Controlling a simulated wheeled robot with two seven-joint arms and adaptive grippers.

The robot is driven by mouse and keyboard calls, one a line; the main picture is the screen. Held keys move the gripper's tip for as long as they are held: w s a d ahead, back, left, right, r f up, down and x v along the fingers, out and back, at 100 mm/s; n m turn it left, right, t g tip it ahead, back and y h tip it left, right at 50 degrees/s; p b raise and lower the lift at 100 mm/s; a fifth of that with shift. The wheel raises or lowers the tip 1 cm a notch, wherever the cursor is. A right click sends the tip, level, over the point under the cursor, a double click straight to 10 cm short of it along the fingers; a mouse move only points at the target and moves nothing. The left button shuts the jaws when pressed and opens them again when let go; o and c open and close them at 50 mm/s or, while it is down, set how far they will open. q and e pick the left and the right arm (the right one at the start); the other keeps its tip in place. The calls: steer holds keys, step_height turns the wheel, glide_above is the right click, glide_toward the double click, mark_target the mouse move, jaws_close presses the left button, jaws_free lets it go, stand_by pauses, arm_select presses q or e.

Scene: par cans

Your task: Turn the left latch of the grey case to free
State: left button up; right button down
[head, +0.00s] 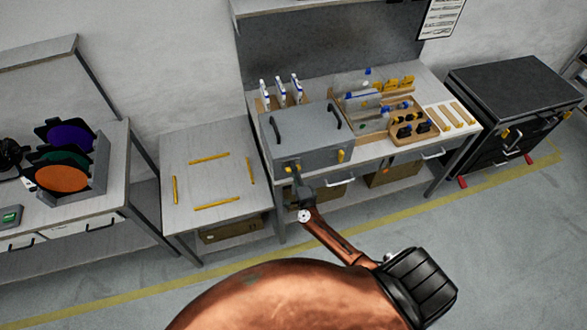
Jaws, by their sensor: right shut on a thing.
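The grey case (310,131) stands closed at the left end of the workbench, with two dark handles on its lid. Its left latch (289,168) is a small yellow piece low on the front face, partly hidden by my gripper. The right latch (341,156) is yellow and looks upright. My right gripper (296,176) is at the front of the case, shut on the left latch. The latch's exact angle is too small to tell. My left gripper is out of view.
The workbench (447,93) also holds white bottles (297,89), a clear container and a wooden tray (425,132) of dark and blue parts. A side table (207,178) with yellow strips stands left. A black-topped cabinet (515,84) stands right.

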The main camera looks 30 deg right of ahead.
steer(key=shift+f, duration=0.1)
stand_by(0.4)
steer(key=c, duration=2)
jaws_free()
steer(key=shift+o, duration=0.2)
steer(key=shift+s, duration=0.1)
steer(key=v, duration=1.2)
